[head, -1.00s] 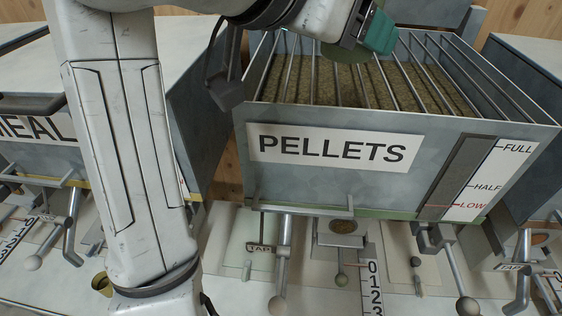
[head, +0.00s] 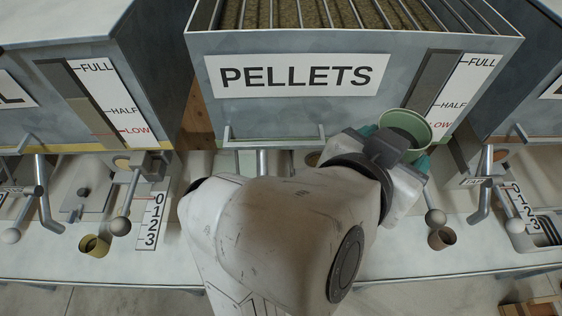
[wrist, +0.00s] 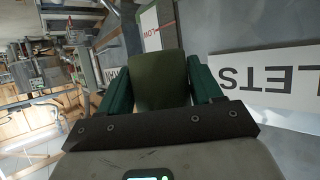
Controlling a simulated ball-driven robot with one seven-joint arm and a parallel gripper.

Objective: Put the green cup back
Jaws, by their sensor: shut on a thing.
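The green cup (head: 407,127) is held in my gripper (head: 400,148) in front of the lower right of the pellets bin, with its open mouth facing up toward the head camera. In the wrist view the dark green cup (wrist: 159,80) sits between the two green fingers of my gripper (wrist: 160,85), which are shut on it. My arm hides the middle of the counter below the bin.
The grey pellets bin (head: 300,115) with bars over its top stands behind the cup. Levers with ball knobs (head: 435,217) and a small round cup-like holder (head: 441,237) are on the pale counter (head: 400,262) below. A similar holder (head: 94,245) is at the left.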

